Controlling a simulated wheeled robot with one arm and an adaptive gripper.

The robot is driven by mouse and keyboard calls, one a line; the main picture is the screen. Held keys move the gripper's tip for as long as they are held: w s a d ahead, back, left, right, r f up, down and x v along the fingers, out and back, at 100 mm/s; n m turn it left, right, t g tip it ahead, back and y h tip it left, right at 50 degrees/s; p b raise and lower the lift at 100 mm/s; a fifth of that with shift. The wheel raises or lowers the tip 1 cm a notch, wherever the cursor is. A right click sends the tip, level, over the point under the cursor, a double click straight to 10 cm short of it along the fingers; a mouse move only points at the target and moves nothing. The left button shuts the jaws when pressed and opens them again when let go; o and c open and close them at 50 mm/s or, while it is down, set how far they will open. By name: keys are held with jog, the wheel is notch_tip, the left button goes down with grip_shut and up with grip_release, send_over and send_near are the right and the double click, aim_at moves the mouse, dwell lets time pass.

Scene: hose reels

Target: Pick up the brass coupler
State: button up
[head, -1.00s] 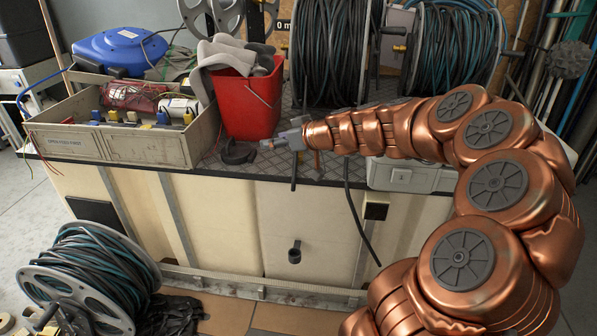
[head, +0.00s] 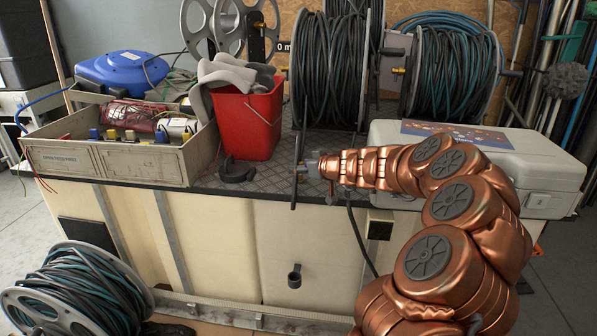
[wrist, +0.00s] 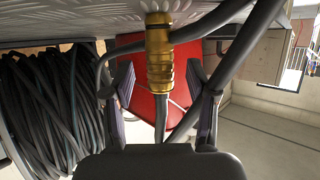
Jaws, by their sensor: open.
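The brass coupler (wrist: 158,60) shows in the wrist view as a ridged gold fitting on the end of a dark hose. It lies between the two fingers of my gripper (wrist: 160,74), with a visible gap on each side. The fingers are open. In the head view my gripper (head: 308,168) is at the front edge of the bench, right of the red bucket. The coupler is too small and too covered to make out clearly there.
A dark hose crosses close to the right finger in the wrist view. The red bucket (head: 248,120) and a black clamp-like piece (head: 237,171) are left of my gripper. Hose reels (head: 330,70) stand behind, and a grey case (head: 540,160) stands right, behind my arm.

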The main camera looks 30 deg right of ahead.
jog(key=shift+x, duration=1)
jog(key=shift+c, duration=0.3)
grip_shut()
